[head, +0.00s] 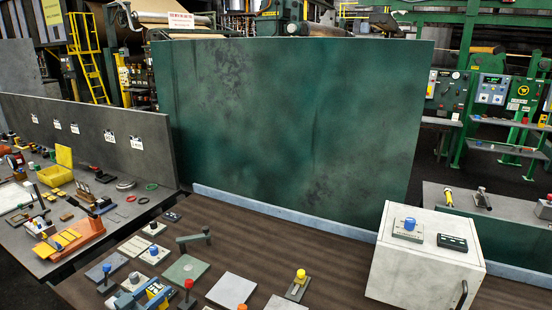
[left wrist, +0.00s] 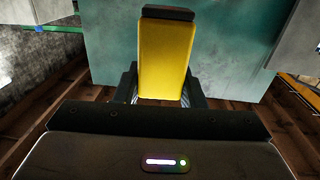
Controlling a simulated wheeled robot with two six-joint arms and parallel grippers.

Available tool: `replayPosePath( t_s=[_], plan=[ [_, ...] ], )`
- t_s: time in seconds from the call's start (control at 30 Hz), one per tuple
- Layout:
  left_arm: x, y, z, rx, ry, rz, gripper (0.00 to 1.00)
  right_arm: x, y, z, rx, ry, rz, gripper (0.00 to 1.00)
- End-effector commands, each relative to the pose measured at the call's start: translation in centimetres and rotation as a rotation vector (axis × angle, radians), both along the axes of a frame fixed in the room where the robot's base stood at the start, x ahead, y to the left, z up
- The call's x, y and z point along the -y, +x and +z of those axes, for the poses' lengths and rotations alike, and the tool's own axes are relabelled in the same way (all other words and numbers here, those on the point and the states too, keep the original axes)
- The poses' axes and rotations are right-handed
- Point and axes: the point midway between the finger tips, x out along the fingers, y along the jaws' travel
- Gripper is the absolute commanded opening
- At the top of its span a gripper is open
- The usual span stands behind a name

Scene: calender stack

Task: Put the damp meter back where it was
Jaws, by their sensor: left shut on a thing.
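My left gripper (left wrist: 162,92) is shut on a yellow block-shaped thing with a dark end cap, which looks like the damp meter (left wrist: 165,55). Its dark fingers press on both sides of the meter in the left wrist view, and its lower end is hidden by the gripper body. In the head view only a small, cluttered yellow and dark patch shows at the bottom edge, and I cannot clearly make out the gripper or meter there. My right gripper is not in view.
A brown bench (head: 290,245) carries several small button and lever fixtures and flat grey plates. A pale box (head: 425,265) with a blue knob stands at its right. A green panel (head: 290,120) rises behind. A grey side table (head: 120,210) at left holds many tools.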

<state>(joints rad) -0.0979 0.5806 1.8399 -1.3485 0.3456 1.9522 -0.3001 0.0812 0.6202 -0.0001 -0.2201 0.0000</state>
Motion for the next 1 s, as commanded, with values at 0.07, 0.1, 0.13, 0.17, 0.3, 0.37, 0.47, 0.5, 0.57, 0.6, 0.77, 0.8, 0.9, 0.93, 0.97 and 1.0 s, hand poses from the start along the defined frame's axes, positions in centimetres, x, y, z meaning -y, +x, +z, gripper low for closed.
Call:
replayPosePath(
  t_s=[0.07, 0.1, 0.13, 0.17, 0.3, 0.37, 0.47, 0.5, 0.57, 0.6, 0.77, 0.8, 0.9, 0.93, 0.97, 1.0],
  plan=[
    [2.0, -0.8, -0.6, 0.003, -0.006, -0.022, 0.02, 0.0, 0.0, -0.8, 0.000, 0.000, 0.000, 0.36],
    [3.0, -1.3, -0.7, 0.004, -0.005, -0.032, 0.02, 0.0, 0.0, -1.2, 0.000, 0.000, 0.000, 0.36],
    [3.9, -1.7, -0.8, 0.005, -0.005, -0.040, 0.02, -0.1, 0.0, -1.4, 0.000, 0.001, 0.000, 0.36],
    [4.7, -2.1, -0.9, 0.005, -0.005, -0.047, 0.02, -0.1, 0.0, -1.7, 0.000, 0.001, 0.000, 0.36],
    [8.0, -3.8, -1.0, 0.006, -0.003, -0.068, 0.02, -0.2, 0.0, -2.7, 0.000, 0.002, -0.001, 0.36],
    [9.2, -4.6, -1.0, 0.006, -0.004, -0.071, 0.02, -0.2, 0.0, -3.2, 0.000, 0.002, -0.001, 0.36],
    [10.9, -5.6, -0.8, 0.005, -0.003, -0.068, 0.02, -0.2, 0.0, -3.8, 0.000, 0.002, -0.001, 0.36],
    [11.4, -6.0, -0.7, 0.005, -0.003, -0.064, 0.02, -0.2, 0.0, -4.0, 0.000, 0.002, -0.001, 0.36],
    [12.0, -6.5, -0.6, 0.003, -0.003, -0.058, 0.02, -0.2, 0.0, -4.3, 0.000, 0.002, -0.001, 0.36],
    [12.4, -6.8, -0.4, 0.004, -0.002, -0.054, 0.02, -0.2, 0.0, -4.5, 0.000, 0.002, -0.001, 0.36],
    [13.1, -7.5, -0.1, 0.002, -0.001, -0.037, 0.02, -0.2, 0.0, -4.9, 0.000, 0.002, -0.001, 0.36],
    [13.2, -7.6, 0.0, 0.002, -0.001, -0.034, 0.02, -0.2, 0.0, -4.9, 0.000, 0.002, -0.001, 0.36],
    [13.3, -7.8, 0.1, 0.002, -0.001, -0.030, 0.02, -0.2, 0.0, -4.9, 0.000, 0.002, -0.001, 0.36],
    [13.3, -7.8, 0.1, 0.002, -0.001, -0.030, 0.02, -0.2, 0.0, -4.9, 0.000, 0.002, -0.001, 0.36],
    [13.3, -7.8, 0.1, 0.001, 0.000, -0.030, 0.02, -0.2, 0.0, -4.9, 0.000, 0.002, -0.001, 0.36],
    [13.3, -7.8, 0.1, 0.001, 0.000, -0.030, 0.02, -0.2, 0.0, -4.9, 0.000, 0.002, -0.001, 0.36]
  ],
)
